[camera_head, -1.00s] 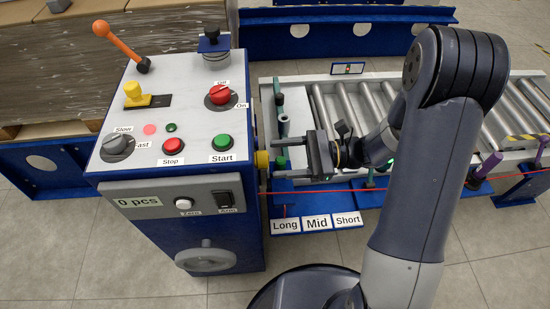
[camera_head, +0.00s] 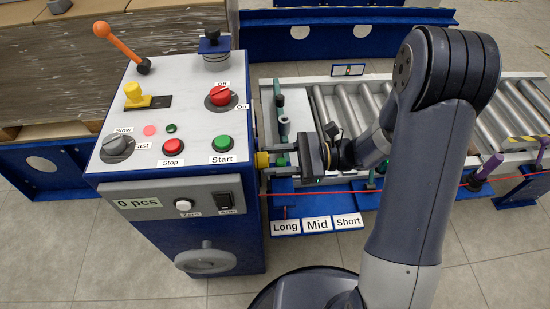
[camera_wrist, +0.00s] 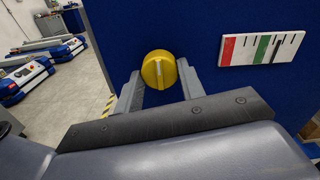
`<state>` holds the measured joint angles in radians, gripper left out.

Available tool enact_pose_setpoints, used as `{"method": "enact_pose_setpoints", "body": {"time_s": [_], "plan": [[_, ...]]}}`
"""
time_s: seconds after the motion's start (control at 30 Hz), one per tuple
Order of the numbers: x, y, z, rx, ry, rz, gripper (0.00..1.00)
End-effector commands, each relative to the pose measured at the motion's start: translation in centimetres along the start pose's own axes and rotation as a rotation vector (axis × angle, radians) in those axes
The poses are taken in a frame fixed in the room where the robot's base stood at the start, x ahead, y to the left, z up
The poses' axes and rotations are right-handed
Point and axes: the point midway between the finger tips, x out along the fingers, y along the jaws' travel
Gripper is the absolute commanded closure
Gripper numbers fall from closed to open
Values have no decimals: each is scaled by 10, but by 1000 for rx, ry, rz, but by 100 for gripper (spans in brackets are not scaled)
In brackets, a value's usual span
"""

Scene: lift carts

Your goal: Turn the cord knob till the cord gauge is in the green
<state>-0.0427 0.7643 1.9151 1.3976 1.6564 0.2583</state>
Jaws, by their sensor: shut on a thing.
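The yellow cord knob (camera_wrist: 160,69) sticks out of the blue side wall of the console, with a pale line upright across its face. It also shows at the console's right side in the head view (camera_head: 262,160). My gripper (camera_wrist: 159,88) has one finger on each side of the knob and is shut on it; in the head view my gripper (camera_head: 278,160) reaches it from the right. The cord gauge (camera_wrist: 262,48) is a white plate right of the knob, with a red band at left, a green band near the middle and dark ticks. A dark slanted mark shows just right of the green; I cannot tell surely whether it is the pointer.
The console top (camera_head: 190,95) carries an orange lever, buttons and dials left of my gripper. A roller conveyor (camera_head: 350,100) lies behind my arm. Long, Mid and Short labels (camera_head: 316,225) sit below my gripper. Open floor lies in front.

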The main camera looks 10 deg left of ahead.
Motion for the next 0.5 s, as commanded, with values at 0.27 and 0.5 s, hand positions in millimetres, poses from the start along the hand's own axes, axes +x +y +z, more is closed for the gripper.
{"method": "enact_pose_setpoints", "body": {"time_s": [0.27,0.5], "plan": [[0,0,1,12,0,0,85],[0,0,4,110,-1,0,85]]}}
